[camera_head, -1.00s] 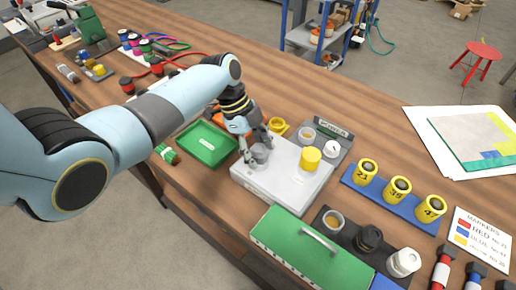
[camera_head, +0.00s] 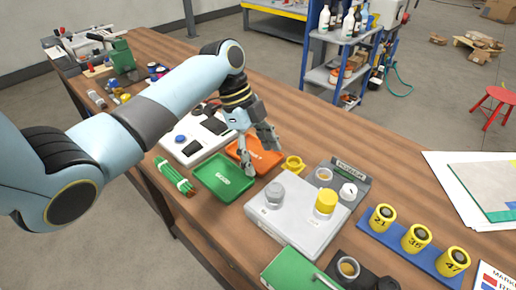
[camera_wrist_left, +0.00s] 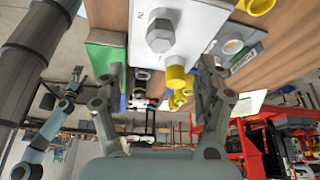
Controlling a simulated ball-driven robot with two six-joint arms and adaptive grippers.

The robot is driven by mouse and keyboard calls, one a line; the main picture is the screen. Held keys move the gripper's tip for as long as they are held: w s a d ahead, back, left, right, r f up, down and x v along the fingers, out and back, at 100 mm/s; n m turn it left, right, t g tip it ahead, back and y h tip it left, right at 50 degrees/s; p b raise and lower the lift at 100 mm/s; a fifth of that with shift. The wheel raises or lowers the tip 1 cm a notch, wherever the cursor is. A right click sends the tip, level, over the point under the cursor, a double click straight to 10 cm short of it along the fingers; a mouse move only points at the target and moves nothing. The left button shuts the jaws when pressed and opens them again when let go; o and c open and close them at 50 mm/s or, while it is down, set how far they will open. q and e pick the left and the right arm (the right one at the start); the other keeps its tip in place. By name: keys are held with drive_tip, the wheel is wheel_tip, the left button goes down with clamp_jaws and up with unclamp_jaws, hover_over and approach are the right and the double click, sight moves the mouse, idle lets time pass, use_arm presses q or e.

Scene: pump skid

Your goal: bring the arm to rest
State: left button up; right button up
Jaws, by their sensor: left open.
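My left gripper (camera_head: 264,160) is open and empty above the orange tray (camera_head: 272,160) and the right edge of the green "GOOD" tray (camera_head: 208,190). Its two fingers also show spread apart in the left wrist view (camera_wrist_left: 162,75). A grey hex piece (camera_head: 274,194) stands on the pale plate (camera_head: 300,232), apart from the fingers. The left wrist view shows the hex piece (camera_wrist_left: 160,36) beyond the fingers. A light-blue arm, seemingly my right one, shows small at the left of that view; its gripper (camera_wrist_left: 77,74) is too small to read.
A yellow cylinder (camera_head: 325,204) stands on the same plate. A yellow ring (camera_head: 292,165) and a grey gauge block (camera_head: 342,184) sit behind it. Numbered yellow pieces stand on a blue strip (camera_head: 398,245). Green sticks (camera_head: 174,176) lie left of the trays. Bare wood lies behind the orange tray.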

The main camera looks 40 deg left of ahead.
use_arm(q)
drive_tip(key=s+r+n+t+y, duration=0.2)
drive_tip(key=s+r+n+y, duration=0.1)
drive_tip(key=s+n, duration=0.65)
drive_tip(key=s+r+n+t+y, duration=0.15)
drive_tip(key=s+r+n, duration=0.4)
drive_tip(key=s, duration=0.75)
drive_tip(key=s+a+f+n+g+b, duration=0.15)
drive_tip(key=f+b, duration=0.45)
drive_tip(key=f, duration=1.4)
drive_tip(key=a+f+b, duration=0.2)
drive_tip(key=f+b, duration=0.3)
drive_tip(key=f, duration=1.4)
drive_tip(key=s+f+b, duration=0.4)
drive_tip(key=s+f, duration=0.5)
drive_tip(key=f, duration=0.3)
drive_tip(key=s+f+g+b, duration=0.1)
drive_tip(key=s+f+b, duration=0.4)
drive_tip(key=s+f, duration=0.4)
wheel_tip(320, 180, down, 5)
drive_tip(key=shift+s+a+r+y, duration=0.2)
drive_tip(key=shift+s+a+y, duration=0.05)
drive_tip(key=shift+s+y, duration=0.1)
drive_tip(key=shift+n, duration=0.25)
